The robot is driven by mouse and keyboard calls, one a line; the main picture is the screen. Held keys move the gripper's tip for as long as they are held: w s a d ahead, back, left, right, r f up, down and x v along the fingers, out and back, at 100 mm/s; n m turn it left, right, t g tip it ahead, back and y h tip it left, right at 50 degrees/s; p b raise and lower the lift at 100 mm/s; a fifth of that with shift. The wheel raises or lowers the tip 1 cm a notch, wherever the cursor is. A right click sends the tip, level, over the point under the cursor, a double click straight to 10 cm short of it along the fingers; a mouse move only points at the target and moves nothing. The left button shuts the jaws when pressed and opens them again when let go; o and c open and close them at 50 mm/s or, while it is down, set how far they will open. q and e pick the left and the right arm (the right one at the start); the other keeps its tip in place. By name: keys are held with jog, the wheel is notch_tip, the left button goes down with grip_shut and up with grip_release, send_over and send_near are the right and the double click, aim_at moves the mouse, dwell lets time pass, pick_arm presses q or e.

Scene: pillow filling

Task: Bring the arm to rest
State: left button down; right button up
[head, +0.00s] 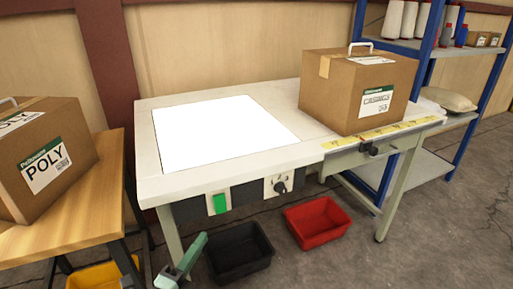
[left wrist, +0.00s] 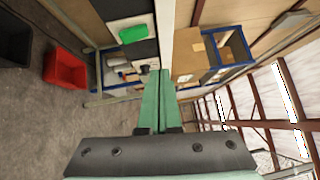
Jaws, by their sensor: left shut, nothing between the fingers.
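My left gripper (head: 191,258) shows low in the head view, in front of the worktable's front edge and left of the black bin. Its green fingers are closed together with nothing between them, as the left wrist view (left wrist: 158,100) also shows. It is apart from the table and the boxes. My right gripper is not in either view.
A worktable (head: 310,143) with a glowing white panel (head: 220,132) bears a cardboard box (head: 340,95). A POLY box (head: 45,155) stands on a wooden table (head: 85,210) at left. Black (head: 238,250), red (head: 317,222) and yellow (head: 92,276) bins sit low. Blue shelving (head: 425,50) stands right.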

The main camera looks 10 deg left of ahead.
pick_arm(q)
jog(key=s+d+f+n+g, duration=0.3)
jog(key=s+f+n+g, duration=0.2)
jog(key=s+f+n, duration=0.4)
jog(key=s+d+f+n+g, duration=0.35)
jog(key=s+f+n, duration=0.25)
jog(key=f+n, duration=0.4)
jog(key=s+a+r+y+p, duration=0.1)
jog(key=a+r+p, duration=0.2)
jog(key=r+p, duration=1)
jog(key=p, duration=0.6)
jog(key=shift+s+g, duration=0.15)
jog(key=shift+g, duration=0.2)
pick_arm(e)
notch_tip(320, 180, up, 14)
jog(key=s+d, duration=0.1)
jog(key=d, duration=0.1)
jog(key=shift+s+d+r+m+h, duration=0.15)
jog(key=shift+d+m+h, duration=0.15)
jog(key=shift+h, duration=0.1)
pick_arm(q)
jog(key=shift+a, duration=0.1)
